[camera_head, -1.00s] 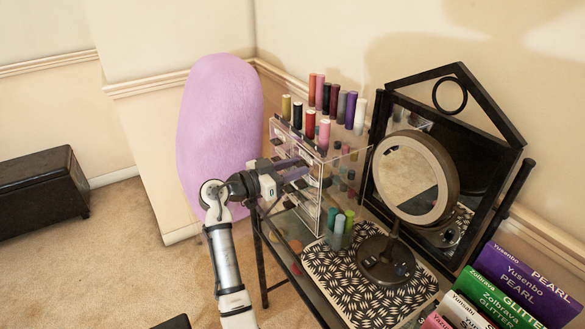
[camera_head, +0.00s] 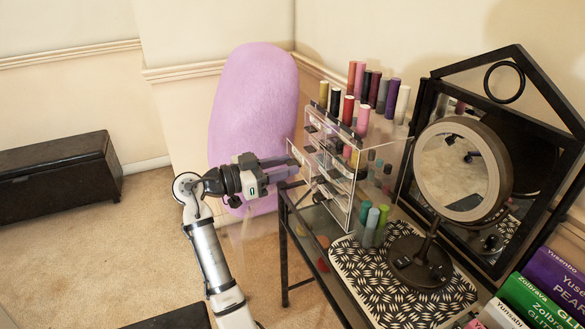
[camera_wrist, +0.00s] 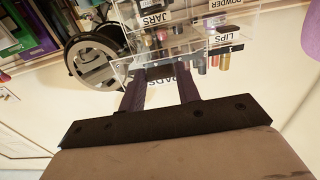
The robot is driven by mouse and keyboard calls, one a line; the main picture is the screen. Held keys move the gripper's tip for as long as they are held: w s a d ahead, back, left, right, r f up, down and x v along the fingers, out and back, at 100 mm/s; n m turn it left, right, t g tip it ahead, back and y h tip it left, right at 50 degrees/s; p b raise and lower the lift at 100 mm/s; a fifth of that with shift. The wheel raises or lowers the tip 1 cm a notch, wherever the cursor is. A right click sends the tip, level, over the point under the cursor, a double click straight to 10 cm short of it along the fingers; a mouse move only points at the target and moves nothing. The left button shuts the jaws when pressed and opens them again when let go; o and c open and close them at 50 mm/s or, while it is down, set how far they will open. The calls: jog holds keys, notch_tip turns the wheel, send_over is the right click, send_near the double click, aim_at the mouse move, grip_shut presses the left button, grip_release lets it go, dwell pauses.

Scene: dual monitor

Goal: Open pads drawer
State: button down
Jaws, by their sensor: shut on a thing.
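A clear acrylic organizer (camera_head: 335,185) stands on the dark-framed glass table, with several small drawers in its front. The pads drawer (camera_head: 297,155) is near its top and sticks out a little toward my gripper. My gripper (camera_head: 292,168) is shut on the front of this drawer, left of the organizer. In the wrist view, which looks upside down, the fingers of my gripper (camera_wrist: 161,75) lie on either side of the PADS label (camera_wrist: 160,81). The fingers partly hide the drawer's front, and its contents are unclear.
Several bottles (camera_head: 360,80) stand on top of the organizer. A round mirror (camera_head: 463,170) stands on a patterned mat (camera_head: 350,270), beside green and teal tubes (camera_head: 372,228). A purple rounded object (camera_head: 250,110) is behind my gripper.

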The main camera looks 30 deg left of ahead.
jog(key=c, duration=1)
grip_release()
jog(key=b+v, duration=0.3)
jog(key=v, duration=1)
jog(key=shift+s+a, duration=0.25)
